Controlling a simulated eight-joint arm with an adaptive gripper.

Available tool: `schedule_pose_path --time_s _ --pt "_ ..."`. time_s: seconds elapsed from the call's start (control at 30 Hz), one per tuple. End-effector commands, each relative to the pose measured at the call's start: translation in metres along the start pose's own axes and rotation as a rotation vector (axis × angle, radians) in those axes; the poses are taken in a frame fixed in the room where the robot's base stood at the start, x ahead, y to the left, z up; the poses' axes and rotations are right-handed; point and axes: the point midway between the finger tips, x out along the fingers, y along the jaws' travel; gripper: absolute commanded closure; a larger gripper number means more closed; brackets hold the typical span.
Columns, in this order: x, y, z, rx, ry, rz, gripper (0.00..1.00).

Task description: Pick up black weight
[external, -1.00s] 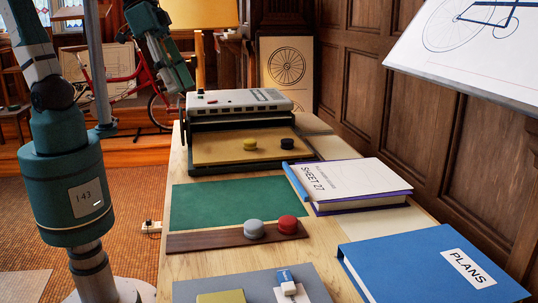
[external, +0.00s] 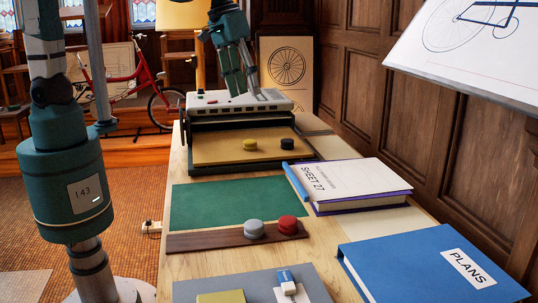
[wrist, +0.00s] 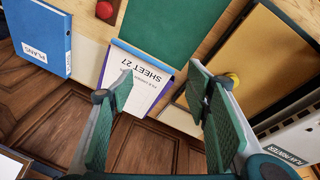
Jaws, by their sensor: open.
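The black weight (external: 286,145) is a small dark disc on the tan bed of the plan printer in the external view. A yellow weight (external: 250,145) sits to its left on the same bed. My gripper (external: 247,92) is above and behind these weights, over the printer's top, apart from both. In the wrist view my gripper (wrist: 160,72) has its two green fingers spread wide with nothing between them. The yellow weight (wrist: 233,78) shows there partly behind the right finger. I cannot make out the black weight in the wrist view.
The printer's raised white body (external: 240,101) stands behind its bed (external: 215,151). A blue PLANS binder (external: 410,262) is front right; a wood-panelled wall (external: 400,120) borders the table's right.

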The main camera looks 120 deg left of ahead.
Motion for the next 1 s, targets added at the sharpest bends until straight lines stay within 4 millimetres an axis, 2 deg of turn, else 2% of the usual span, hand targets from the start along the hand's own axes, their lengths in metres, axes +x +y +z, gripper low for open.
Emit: schedule_pose_path --time_s 0.03,0.47,0.77,1.0 --pt "0.005 -0.002 -0.013 -0.032 -0.003 -0.009 0.52" --pt "0.060 -0.033 -0.096 -0.323 -0.040 -0.089 0.52" --pt "0.104 -0.068 -0.151 -0.526 -0.060 -0.146 0.52" --pt "0.142 -0.102 -0.191 -0.689 -0.074 -0.192 0.52"
